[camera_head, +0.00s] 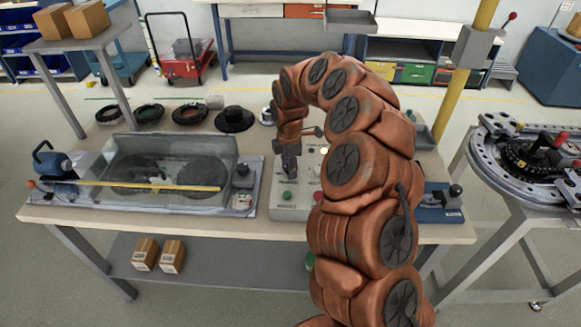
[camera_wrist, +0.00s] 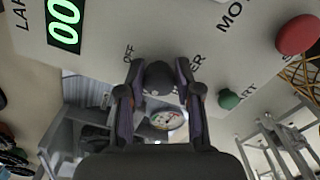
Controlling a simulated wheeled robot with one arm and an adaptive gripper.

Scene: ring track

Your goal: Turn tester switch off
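The tester's control panel (camera_head: 285,212) is a pale sloped box on the table, partly hidden by my arm. In the wrist view its face (camera_wrist: 205,40) carries a dark round switch knob (camera_wrist: 158,76) beside the lettering "OFF" and a partly covered "POWER". My gripper (camera_wrist: 160,88) has one finger on each side of the knob, and both fingertips appear to touch it. In the head view my gripper (camera_head: 291,168) points down at the panel, and the knob is hidden. A green display (camera_wrist: 64,20), a green button (camera_wrist: 229,98) and a red button (camera_wrist: 298,35) show.
A clear-covered tester bed (camera_head: 150,175) stands left of the panel on the table (camera_head: 100,222). Dark rings (camera_head: 150,114) and a black hat-shaped part (camera_head: 234,119) lie behind it. A blue device (camera_head: 438,208) is on the right. A round fixture (camera_head: 530,155) stands farther right.

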